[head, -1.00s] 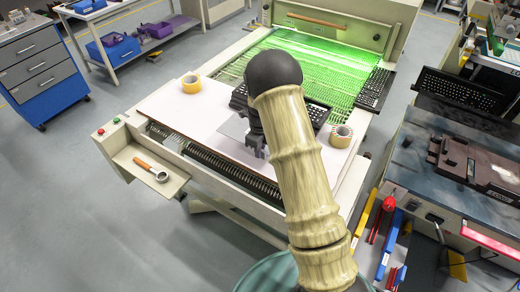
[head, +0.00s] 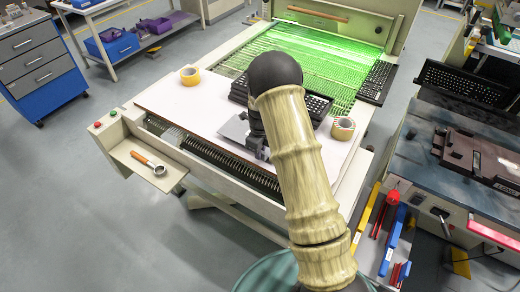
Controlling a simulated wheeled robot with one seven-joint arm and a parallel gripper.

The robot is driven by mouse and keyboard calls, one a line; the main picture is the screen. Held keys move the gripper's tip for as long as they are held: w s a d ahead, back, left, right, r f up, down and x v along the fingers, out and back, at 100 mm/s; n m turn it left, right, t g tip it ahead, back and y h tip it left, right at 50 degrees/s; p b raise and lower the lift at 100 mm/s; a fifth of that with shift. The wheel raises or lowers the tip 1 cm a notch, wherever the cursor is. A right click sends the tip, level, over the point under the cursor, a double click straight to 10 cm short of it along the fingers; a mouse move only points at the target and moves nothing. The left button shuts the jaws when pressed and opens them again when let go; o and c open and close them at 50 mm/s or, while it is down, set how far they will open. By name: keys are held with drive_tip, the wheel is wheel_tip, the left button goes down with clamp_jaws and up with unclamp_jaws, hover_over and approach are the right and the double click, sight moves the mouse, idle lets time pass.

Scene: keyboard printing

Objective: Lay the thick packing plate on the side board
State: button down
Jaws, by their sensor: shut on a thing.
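My gripper (head: 261,146) is partly hidden behind my arm, over the pale board that spans the front of the machine. It is shut on a flat grey plate (head: 234,127), which shows to the left of the fingers. Much of the plate is hidden, and its thickness and any gap to the board cannot be judged. The white board (head: 185,108) carries a yellow tape roll (head: 189,75) at left and another tape roll (head: 343,128) at right. I cannot tell for certain which surface is the side board.
A black keyboard-like frame (head: 318,105) lies just behind the gripper. A small side tray (head: 140,165) at left holds an orange-handled tool (head: 147,161). A dark workbench (head: 425,185) with tools stands close at right. Open floor lies at left.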

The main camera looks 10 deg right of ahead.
drive_tip(key=shift+f, duration=0.9)
drive_tip(key=shift+f+b, duration=0.3)
drive_tip(key=shift+b, duration=0.1)
drive_tip(key=c, duration=1.3)
unclamp_jaws()
drive_tip(key=shift+r+p, duration=2.75)
drive_tip(key=shift+r, duration=0.75)
